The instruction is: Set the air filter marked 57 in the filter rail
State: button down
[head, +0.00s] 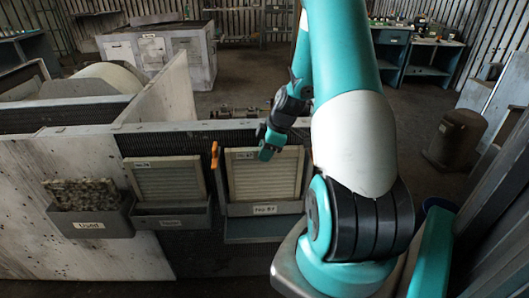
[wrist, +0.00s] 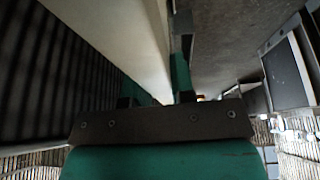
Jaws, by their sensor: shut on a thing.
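My gripper (head: 268,148) is at the top edge of the right-hand pale pleated filter (head: 265,178) and is shut on it. This filter stands upright in front of the housing wall, above a grey holder (head: 258,230). A small tag on its upper part is too blurred to read surely. In the wrist view, a long pale edge of the filter (wrist: 125,35) runs up and left from between my fingers (wrist: 160,90). A second pale filter (head: 166,180) stands in a middle holder. I cannot tell which part is the filter rail.
A dirty speckled filter (head: 82,193) sits in a bin labelled "Used" (head: 90,225) at the left. An orange clip (head: 214,154) stands up between the two pale filters. Behind are the dark grille (head: 60,116) and a pale upright panel (head: 160,92). A brown drum (head: 455,138) is at the right.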

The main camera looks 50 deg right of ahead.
aim_at(265, 163)
jog(key=shift+s+a+f, duration=0.1)
jog(key=shift+a+f, duration=0.1)
jog(key=shift+f, duration=0.3)
jog(key=shift+s+a+f, duration=0.1)
jog(key=shift+a+f, duration=0.1)
jog(key=shift+f, duration=0.3)
jog(key=shift+s+f+b, duration=0.1)
jog(key=shift+f+b, duration=0.9)
jog(key=shift+f, duration=0.3)
jog(key=shift+d, duration=0.1)
jog(key=c, duration=1)
grip_release()
jog(key=shift+d, duration=0.1)
jog(key=o, duration=0.6)
jog(key=shift+w+r, duration=0.2)
